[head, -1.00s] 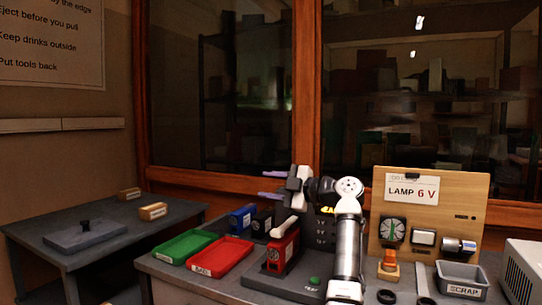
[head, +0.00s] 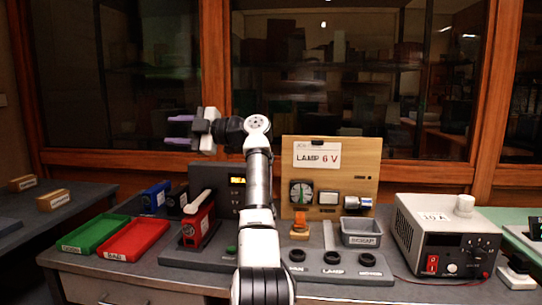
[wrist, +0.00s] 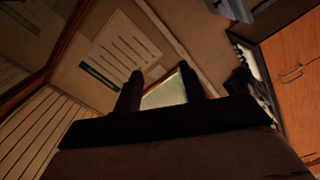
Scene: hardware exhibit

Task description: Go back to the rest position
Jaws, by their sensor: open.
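My gripper (head: 178,130) is raised above the left part of the bench, pointing left in the head view. Its two purple-tipped fingers are apart with nothing between them. In the wrist view the two dark fingers (wrist: 160,88) also stand apart and empty, with a wall notice (wrist: 125,50) beyond them. My white and grey arm rises in the middle of the head view and bends left at the top. It hides part of the bench behind it.
On the bench (head: 330,285) are a green tray (head: 92,232), a red tray (head: 135,238), a red device (head: 198,222), a lamp board (head: 345,160), a scrap bin (head: 361,231) and a power supply (head: 445,235). The air around my gripper looks clear.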

